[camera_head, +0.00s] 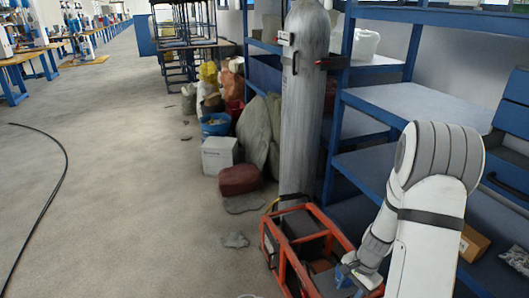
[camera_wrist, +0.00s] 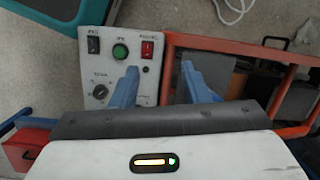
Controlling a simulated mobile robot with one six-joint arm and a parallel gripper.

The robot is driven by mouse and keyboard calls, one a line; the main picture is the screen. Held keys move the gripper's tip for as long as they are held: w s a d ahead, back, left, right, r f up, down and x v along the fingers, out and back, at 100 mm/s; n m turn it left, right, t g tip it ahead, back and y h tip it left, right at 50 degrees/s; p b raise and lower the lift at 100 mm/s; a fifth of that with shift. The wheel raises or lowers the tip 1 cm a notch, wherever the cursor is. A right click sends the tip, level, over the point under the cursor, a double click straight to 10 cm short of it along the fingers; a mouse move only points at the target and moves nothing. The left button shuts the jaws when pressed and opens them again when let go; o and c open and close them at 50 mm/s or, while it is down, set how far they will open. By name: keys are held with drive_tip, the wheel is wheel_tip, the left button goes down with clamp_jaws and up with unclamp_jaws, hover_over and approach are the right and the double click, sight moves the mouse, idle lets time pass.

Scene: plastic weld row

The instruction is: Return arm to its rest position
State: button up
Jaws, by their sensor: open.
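My gripper (camera_wrist: 159,68) is open in the wrist view, its two blue fingers apart with nothing between them. Beyond the fingers is a white control panel (camera_wrist: 112,70) with a green button (camera_wrist: 120,52), a red switch (camera_wrist: 147,49), a black switch (camera_wrist: 93,45) and a dial (camera_wrist: 100,91). In the head view my white and grey arm is bent over at the right, and my gripper (camera_head: 345,278) is low, by the right side of an orange-red metal frame (camera_head: 290,262). My arm partly hides the gripper there. I cannot tell whether the fingers touch anything.
Blue shelving (camera_head: 350,100) stands behind and right of my arm, holding a cardboard box (camera_head: 472,242). A tall grey cylinder (camera_head: 303,100) stands beside the frame. Sacks, a white box (camera_head: 218,155) and a blue bucket (camera_head: 214,125) line the shelves. Open floor lies left, with a black cable (camera_head: 60,190).

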drive_tip(key=s+a+r+n+t+h+p, duration=0.1)
drive_tip(key=s+a+r+n+p, duration=0.2)
drive_tip(key=r, duration=1)
drive_tip(key=a+r+n+p, duration=0.3)
drive_tip(key=a+r+p, duration=0.1)
drive_tip(key=r, duration=0.8)
drive_tip(key=s+a+r+n+t+p, duration=0.1)
drive_tip(key=s+r+p, duration=0.3)
drive_tip(key=r, duration=0.4)
drive_tip(key=s+a+r+n+t+h+p, duration=0.1)
drive_tip(key=s+a+r+n+p, duration=0.2)
drive_tip(key=s+r, duration=0.3)
wheel_tip(320, 180, up, 4)
drive_tip(key=shift+s+f+n+p, duration=0.2)
drive_tip(key=shift+s+n+p, duration=0.2)
drive_tip(key=shift+n, duration=0.4)
